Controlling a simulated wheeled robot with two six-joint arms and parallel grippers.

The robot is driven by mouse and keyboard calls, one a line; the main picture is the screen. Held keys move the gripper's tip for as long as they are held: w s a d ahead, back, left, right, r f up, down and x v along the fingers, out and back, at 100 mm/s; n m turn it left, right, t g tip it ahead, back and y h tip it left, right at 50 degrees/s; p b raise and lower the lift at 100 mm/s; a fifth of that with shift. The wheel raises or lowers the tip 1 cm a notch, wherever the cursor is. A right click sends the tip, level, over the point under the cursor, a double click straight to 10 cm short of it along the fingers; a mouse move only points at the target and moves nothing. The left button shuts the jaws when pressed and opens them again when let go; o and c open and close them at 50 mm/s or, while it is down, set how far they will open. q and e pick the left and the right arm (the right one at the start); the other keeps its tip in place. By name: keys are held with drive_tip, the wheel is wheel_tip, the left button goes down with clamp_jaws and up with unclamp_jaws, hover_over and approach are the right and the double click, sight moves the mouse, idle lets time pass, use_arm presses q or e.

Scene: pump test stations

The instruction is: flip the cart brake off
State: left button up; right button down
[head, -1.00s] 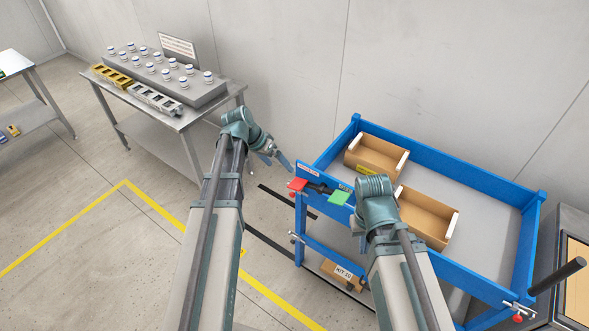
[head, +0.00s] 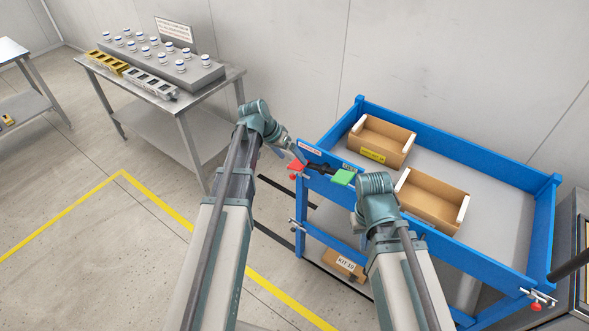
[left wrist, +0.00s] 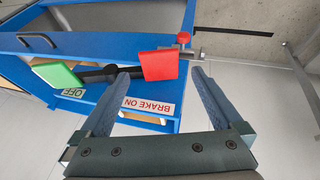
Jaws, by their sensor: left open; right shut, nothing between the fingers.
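The cart brake is a dark bar (head: 319,168) with a red pad (head: 296,166) at one end and a green pad (head: 343,177) at the other, on the blue cart's near left end. In the left wrist view the red pad (left wrist: 159,66) is by the BRAKE ON label (left wrist: 147,106) and the green pad (left wrist: 56,75) by the OFF label (left wrist: 74,92). My left gripper (left wrist: 160,72) is open and empty, its fingertips on either side of the red pad; contact is unclear. My right gripper (head: 364,240) is shut beside the cart's near side, its fingers mostly hidden by its wrist.
The blue cart (head: 450,258) holds two cardboard bins (head: 382,142) (head: 432,199); a KIT 10 box (head: 345,265) sits on its lower shelf. A steel table (head: 215,82) with capped bottles stands at the back left. Open floor with yellow tape (head: 80,205) lies left.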

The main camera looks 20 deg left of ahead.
sight(297, 164)
use_arm(q)
drive_tip(key=shift+b+x, duration=1.1)
drive_tip(key=shift+x, duration=0.6)
clamp_jaws()
